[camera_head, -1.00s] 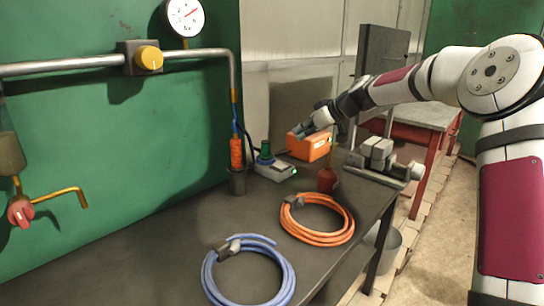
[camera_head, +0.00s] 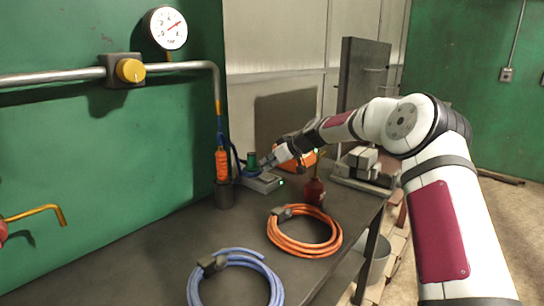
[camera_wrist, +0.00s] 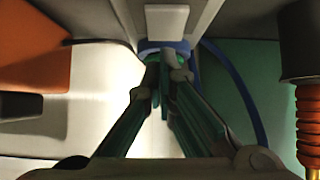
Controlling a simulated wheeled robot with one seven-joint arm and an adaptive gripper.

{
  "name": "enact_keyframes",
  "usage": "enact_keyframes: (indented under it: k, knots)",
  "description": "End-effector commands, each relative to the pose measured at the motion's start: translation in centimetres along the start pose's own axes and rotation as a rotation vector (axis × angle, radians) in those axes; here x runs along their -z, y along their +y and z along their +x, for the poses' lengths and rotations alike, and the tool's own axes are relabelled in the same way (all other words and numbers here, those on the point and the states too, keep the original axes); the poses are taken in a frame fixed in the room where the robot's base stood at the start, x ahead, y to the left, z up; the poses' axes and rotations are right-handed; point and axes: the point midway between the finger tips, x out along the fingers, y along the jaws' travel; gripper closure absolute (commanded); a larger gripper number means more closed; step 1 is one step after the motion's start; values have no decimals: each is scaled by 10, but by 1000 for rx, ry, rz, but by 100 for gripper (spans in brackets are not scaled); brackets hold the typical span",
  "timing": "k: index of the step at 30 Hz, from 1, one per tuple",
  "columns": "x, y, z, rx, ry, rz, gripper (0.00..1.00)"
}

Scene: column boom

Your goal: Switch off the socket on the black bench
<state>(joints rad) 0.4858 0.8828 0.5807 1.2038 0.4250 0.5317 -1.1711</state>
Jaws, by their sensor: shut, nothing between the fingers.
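The socket (camera_head: 264,184) is a small pale grey box on the black bench (camera_head: 180,255), with a lit green lamp at its right end. A green plug (camera_head: 252,160) stands upright at its left end, with a blue cable behind. My gripper (camera_head: 266,163) is shut and empty, low over the socket and close to the plug. In the wrist view, my shut fingers (camera_wrist: 165,78) point at a blue ring (camera_wrist: 160,46) and partly hide the green part behind it. A pale block (camera_wrist: 166,22) on a grey housing shows beyond; I cannot tell whether my fingertips touch anything.
An orange box (camera_head: 308,160) stands behind my wrist. A dark pot (camera_head: 224,195) with an orange coil is left of the socket.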

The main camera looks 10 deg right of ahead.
Motion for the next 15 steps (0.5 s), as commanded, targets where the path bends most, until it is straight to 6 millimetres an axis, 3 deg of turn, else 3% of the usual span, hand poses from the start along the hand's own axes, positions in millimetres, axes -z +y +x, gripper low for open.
enact_keyframes:
  k: [15]
  knots:
    - [-8, -1, 8, 1, 0, -1, 100]
